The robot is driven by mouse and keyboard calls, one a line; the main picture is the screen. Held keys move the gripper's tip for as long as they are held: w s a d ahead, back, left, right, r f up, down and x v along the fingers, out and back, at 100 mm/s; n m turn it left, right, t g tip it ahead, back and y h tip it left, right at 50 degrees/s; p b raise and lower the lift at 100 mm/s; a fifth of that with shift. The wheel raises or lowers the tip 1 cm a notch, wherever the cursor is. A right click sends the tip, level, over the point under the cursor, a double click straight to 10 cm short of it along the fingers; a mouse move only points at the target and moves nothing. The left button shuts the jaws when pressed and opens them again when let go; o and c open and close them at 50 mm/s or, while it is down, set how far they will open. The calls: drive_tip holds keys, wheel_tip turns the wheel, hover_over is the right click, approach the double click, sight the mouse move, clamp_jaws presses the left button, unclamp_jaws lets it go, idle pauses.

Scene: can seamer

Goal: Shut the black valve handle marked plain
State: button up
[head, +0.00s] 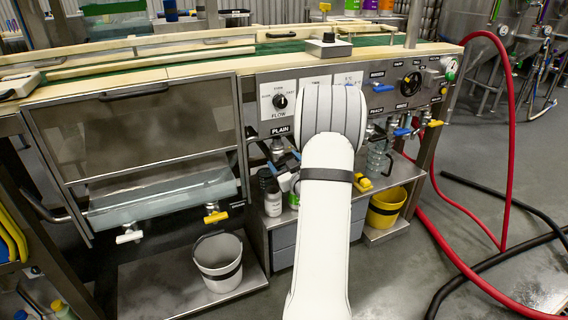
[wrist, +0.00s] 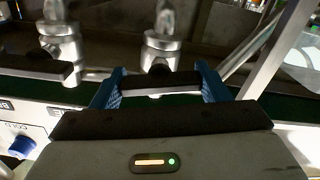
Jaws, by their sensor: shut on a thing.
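In the wrist view, my gripper (wrist: 160,86) has its two blue fingers at the ends of a black valve handle (wrist: 168,79) and is shut on it. The handle sits crosswise in front of a metal valve body. No label for this handle can be read there. In the head view, the PLAIN label (head: 281,131) is on the panel just left of my white arm. A metal valve (head: 277,147) shows under that label. My arm hides most of the gripper and the held handle in the head view.
A second black handle (wrist: 36,67) sits on a similar valve to the left in the wrist view. A blue knob (wrist: 22,146) is at lower left. In the head view, a white bucket (head: 218,262), a yellow bucket (head: 386,208) and a red hose (head: 508,150) are nearby.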

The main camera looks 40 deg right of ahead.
drive_tip(key=shift+m, duration=1.3)
drive_tip(key=o, duration=1)
drive_tip(key=p+v, duration=0.1)
drive_tip(key=v, duration=0.6)
drive_tip(key=shift+s+a+p, duration=0.15)
drive_tip(key=shift+s+p, duration=0.25)
